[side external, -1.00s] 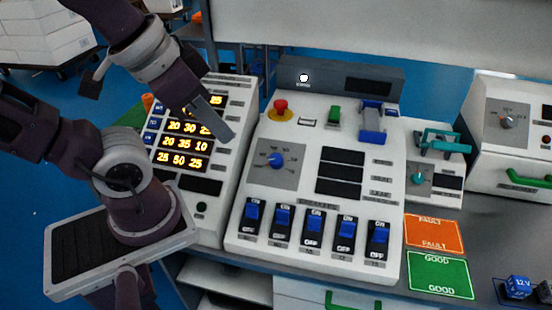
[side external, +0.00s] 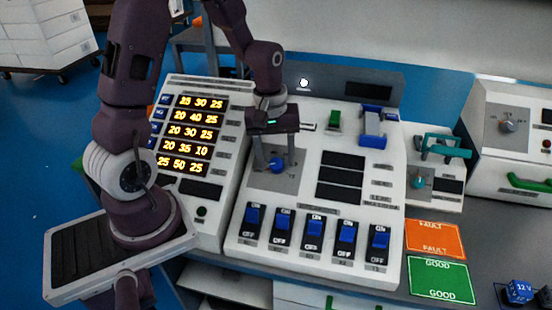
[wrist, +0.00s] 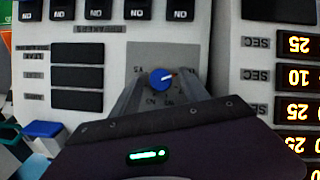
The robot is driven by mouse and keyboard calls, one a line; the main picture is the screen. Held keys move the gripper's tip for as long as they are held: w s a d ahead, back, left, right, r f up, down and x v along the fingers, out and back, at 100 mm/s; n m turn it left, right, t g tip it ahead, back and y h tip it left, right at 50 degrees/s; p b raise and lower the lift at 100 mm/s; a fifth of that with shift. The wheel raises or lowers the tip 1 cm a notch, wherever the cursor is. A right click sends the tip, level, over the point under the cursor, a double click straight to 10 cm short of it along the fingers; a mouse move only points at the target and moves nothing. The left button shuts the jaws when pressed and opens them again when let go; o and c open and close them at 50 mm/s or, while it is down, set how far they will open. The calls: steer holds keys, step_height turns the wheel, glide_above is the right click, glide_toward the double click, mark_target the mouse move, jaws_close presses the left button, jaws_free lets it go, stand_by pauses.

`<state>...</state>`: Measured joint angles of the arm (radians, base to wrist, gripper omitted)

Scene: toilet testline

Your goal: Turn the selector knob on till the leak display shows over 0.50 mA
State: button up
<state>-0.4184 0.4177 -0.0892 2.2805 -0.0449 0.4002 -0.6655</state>
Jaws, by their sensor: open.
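The blue selector knob (side external: 277,164) sits on a grey plate on the white test console. My gripper (side external: 272,160) is pointed down over the knob. In the wrist view its open fingers (wrist: 163,84) stand on either side of the knob, with a gap visible around it; contact cannot be told. The leak display (side external: 338,193), lowest of three windows beside the knob, is dark and shows no reading.
A row of blue breaker switches (side external: 313,228) lies in front of the knob. A lit number panel (side external: 190,134) stands left. A green button (side external: 334,119) and a blue clamp (side external: 373,127) sit behind. FAULT (side external: 435,238) and GOOD (side external: 441,279) mats lie right.

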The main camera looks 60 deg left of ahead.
steer(key=shift+f, duration=0.45)
steer(key=shift+c, duration=0.2)
jaws_close()
steer(key=m+g+y, duration=0.1)
steer(key=m, duration=0.2)
steer(key=shift+w+d+m, duration=0.1)
steer(key=shift+d+m, duration=0.05)
steer(key=shift+m, duration=0.15)
steer(key=m+y, duration=0.1)
steer(key=m, duration=0.3)
steer(key=shift+g+y, duration=0.4)
steer(key=shift+m, duration=0.3)
